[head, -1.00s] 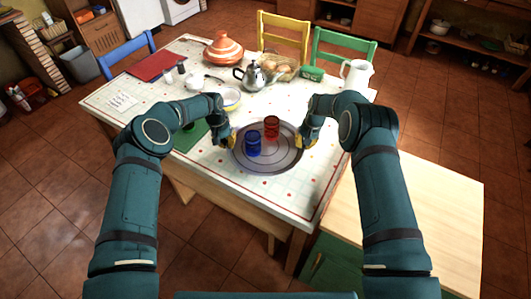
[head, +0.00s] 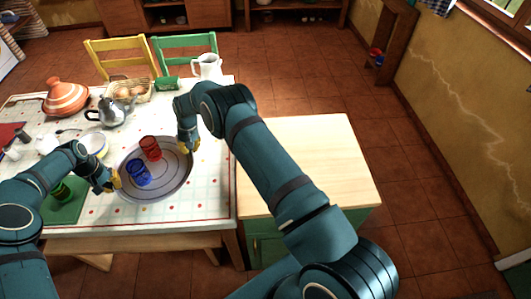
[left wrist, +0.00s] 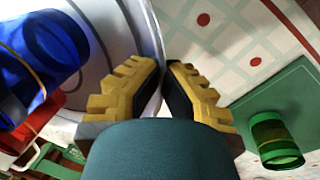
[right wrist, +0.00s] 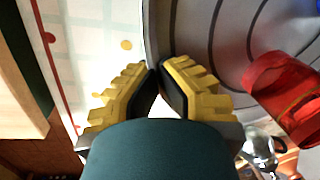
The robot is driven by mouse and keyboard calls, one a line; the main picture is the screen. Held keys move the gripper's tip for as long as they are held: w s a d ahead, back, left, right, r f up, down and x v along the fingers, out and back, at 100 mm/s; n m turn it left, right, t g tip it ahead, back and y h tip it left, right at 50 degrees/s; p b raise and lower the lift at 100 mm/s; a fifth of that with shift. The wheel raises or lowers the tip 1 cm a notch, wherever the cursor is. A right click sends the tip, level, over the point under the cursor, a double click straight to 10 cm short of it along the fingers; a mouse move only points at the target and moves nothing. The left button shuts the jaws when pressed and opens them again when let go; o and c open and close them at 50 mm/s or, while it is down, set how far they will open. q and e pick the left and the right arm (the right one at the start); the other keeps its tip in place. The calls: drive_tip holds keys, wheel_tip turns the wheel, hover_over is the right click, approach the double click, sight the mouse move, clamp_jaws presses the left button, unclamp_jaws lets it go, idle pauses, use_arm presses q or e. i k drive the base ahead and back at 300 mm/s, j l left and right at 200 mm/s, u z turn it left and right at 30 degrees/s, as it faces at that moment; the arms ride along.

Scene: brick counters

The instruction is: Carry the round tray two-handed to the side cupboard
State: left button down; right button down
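The round grey tray (head: 178,177) is over the near right part of the white patterned table (head: 212,190); I cannot tell if it touches the tabletop. A blue cup (head: 139,173) and a red cup (head: 151,148) stand upright on it. My left gripper (head: 115,181) is at its left rim; in the left wrist view its fingers (left wrist: 164,72) are closed with the rim between them. My right gripper (head: 189,147) is at the right rim, its fingers (right wrist: 157,74) likewise closed on it. The side cupboard (head: 310,160), green with a pale wooden top, stands right of the table.
The cupboard top is bare. A green cup (head: 61,192) on a green mat (head: 72,212) is left of the tray. A bowl (head: 95,146), teapot (head: 112,112), tagine (head: 67,97), egg basket (head: 130,91) and white jug (head: 207,66) stand further back.

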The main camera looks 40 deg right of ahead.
sight(301, 157)
drive_tip(key=k+z, duration=0.15)
drive_tip(key=z, duration=1.3)
